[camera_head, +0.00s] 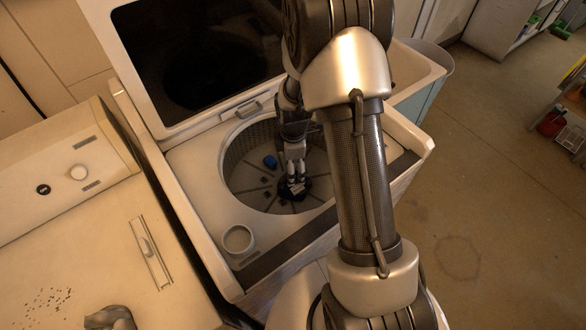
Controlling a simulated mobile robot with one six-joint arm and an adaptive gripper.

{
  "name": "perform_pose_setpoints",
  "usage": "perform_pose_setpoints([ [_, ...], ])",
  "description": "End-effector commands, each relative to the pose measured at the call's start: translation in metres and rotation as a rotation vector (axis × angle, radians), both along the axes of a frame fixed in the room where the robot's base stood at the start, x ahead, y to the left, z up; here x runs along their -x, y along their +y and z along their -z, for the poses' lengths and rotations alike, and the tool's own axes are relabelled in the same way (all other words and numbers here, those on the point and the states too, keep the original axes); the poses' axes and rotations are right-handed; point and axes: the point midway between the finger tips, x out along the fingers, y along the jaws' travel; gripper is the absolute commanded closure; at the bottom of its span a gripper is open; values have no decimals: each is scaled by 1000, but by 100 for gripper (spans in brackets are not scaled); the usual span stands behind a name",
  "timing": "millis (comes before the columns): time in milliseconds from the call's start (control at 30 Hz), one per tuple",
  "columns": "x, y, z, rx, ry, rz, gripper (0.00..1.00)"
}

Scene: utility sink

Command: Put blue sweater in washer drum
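The top-load washer stands open, and its round drum (237,186) shows a perforated wall and a spoked floor. A small blue thing (270,161) lies inside the drum toward the back left. It may be the blue sweater, but it is too small to make out as a garment. My gripper (296,186) points down into the drum, to the right of the blue thing and apart from it. No blue cloth shows at its fingers. The fingers are too small to tell whether they are open or shut. My arm hides the drum's right side.
The washer lid (150,68) is raised behind the drum. A round cup-like dispenser (238,240) sits at the washer's front left corner. A second appliance (70,235) stands at the left, with a grey object (110,318) on it. Open floor (480,230) lies to the right.

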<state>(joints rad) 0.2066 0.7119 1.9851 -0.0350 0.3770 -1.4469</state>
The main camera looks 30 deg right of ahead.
Motion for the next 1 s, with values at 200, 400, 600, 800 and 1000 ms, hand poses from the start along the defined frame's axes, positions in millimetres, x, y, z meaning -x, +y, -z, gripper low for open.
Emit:
perform_pose_setpoints([
  [200,1,3,-27,0,-12,28,15],
  [400,11,18,-101,-11,-73,205,15],
  [600,44,40,-182,-47,-143,446,15],
  [800,92,61,-243,-104,-210,682,15],
  [1000,149,78,-284,-182,-266,913,15],
])
